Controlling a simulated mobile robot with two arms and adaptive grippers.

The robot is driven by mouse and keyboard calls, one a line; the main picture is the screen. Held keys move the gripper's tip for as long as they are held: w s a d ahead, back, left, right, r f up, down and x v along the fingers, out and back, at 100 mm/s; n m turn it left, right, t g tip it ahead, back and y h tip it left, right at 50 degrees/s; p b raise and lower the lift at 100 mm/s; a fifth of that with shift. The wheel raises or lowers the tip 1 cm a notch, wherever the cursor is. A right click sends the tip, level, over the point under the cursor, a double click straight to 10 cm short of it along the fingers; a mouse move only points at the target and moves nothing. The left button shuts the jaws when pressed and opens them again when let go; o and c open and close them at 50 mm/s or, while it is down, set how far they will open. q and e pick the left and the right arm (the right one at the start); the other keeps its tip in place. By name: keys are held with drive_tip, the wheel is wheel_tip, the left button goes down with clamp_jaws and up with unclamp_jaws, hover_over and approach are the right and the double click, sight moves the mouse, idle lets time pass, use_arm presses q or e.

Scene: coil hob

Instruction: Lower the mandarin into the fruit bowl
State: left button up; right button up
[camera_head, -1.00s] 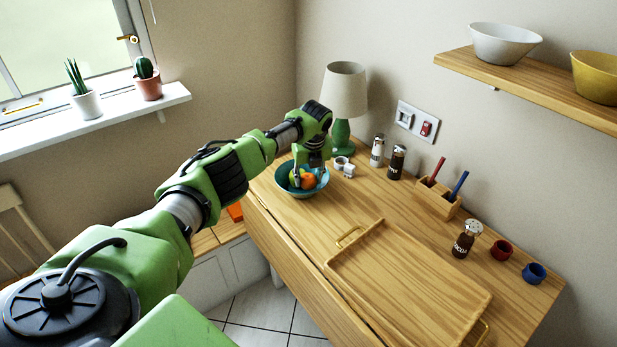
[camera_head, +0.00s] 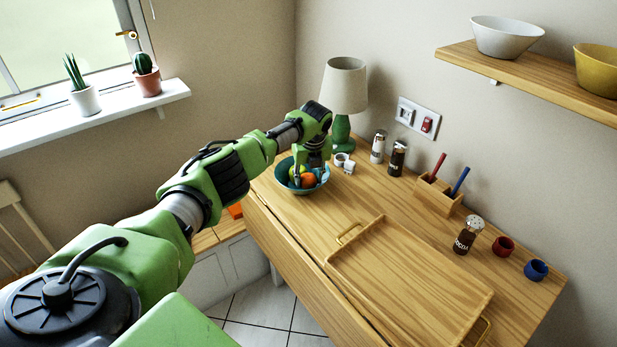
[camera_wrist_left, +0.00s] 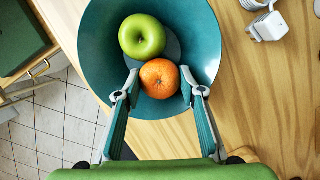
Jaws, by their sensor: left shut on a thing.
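The fruit bowl (camera_head: 293,189) is teal and stands at the far left end of the wooden table. It fills the upper part of the left wrist view (camera_wrist_left: 97,62). The orange mandarin (camera_head: 308,180) is inside the bowl's outline, and it shows in the left wrist view (camera_wrist_left: 160,78) between my fingertips. My left gripper (camera_wrist_left: 160,92) points down over the bowl and is shut on the mandarin. In the head view my left gripper (camera_head: 311,176) partly hides the bowl. Whether the mandarin touches the bowl's bottom I cannot tell. My right gripper is not in view.
A green apple (camera_wrist_left: 142,36) lies in the bowl beside the mandarin. A lamp (camera_head: 342,105), a white plug (camera_wrist_left: 268,27), and two shakers (camera_head: 397,158) stand close behind. A wooden tray (camera_head: 410,278) covers the table's front.

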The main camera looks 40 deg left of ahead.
use_arm(q)
drive_tip(key=o, duration=1.2)
drive_tip(key=v, duration=1.2)
